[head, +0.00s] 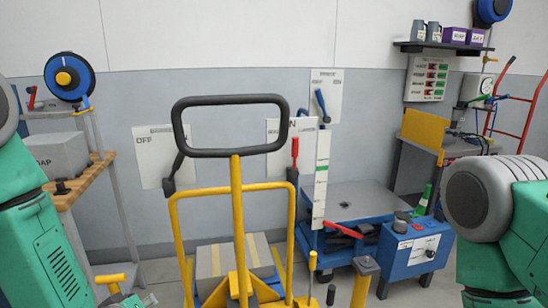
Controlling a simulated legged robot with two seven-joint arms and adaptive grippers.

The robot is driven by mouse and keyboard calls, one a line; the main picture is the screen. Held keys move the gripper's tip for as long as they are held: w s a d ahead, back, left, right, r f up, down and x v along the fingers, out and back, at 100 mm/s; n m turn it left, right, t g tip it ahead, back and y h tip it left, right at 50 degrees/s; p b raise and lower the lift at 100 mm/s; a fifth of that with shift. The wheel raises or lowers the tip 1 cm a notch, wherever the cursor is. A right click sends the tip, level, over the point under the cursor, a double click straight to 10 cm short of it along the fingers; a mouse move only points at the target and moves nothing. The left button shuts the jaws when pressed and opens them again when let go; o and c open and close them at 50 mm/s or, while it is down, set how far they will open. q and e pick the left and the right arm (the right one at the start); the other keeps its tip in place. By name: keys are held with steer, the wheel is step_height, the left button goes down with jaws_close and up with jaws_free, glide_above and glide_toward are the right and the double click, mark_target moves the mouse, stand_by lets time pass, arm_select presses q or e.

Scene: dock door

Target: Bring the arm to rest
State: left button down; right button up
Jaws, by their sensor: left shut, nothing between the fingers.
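My left arm comes down the left edge, green with a grey joint.
A yellow hand truck (237,220) with a black loop handle (230,101) stands in the middle, carrying a taped grey box (208,262). A wooden-topped bench (84,184) is at left. A grey wall closes the back.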

arm_select(q)
steer(key=s+f+m+g, duration=0.2)
steer(key=s+f, duration=0.3)
steer(key=s, duration=0.5)
steer(key=s+f+m+g, duration=0.3)
steer(key=s+f+g, duration=0.2)
steer(key=s, duration=0.5)
steer(key=s+f+m+g, duration=0.3)
steer(key=s+f, duration=0.2)
steer(key=s, duration=0.5)
steer(key=shift+a+f, duration=0.15)
steer(key=shift+a, duration=0.15)
steer(key=shift+d, duration=0.1)
